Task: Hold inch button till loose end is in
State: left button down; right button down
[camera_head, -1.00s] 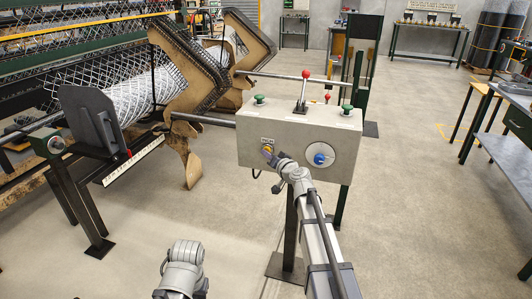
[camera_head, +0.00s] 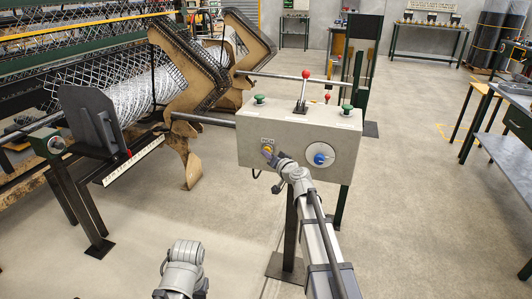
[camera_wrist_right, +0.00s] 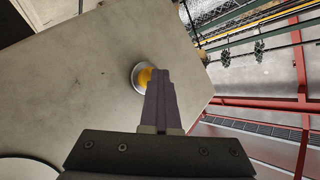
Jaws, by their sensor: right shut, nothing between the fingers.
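The yellow inch button (camera_head: 267,149) is on the front of the grey control box (camera_head: 340,140), under a small label. My right gripper (camera_head: 271,156) is shut and empty, with its fingertips at the button. In the right wrist view, the closed purple-grey fingers (camera_wrist_right: 160,75) overlap the yellow button (camera_wrist_right: 142,76) and its silver ring; contact looks likely, but button depth is unclear. The mesh roll (camera_head: 125,98) lies at the left behind a dark plate (camera_head: 91,118). I cannot make out its loose end. Part of my left arm shows at the bottom; its gripper is not visible.
The box also carries a blue knob (camera_head: 319,159), a red-topped lever (camera_head: 304,88) and green knobs (camera_head: 347,108). Brown angled guides (camera_head: 187,90) stand left of it. A scale strip (camera_head: 133,162) runs below the roll. The floor in front is open.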

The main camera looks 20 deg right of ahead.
dwell(0.3)
jog(key=shift+s+a, duration=0.45)
jog(key=shift+s, duration=0.25)
jog(key=shift+s, duration=0.1)
jog(key=s+a, duration=0.1)
jog(key=s, duration=0.1)
jog(key=s+a, duration=0.1)
jog(key=s, duration=0.1)
jog(key=shift+a, duration=0.4)
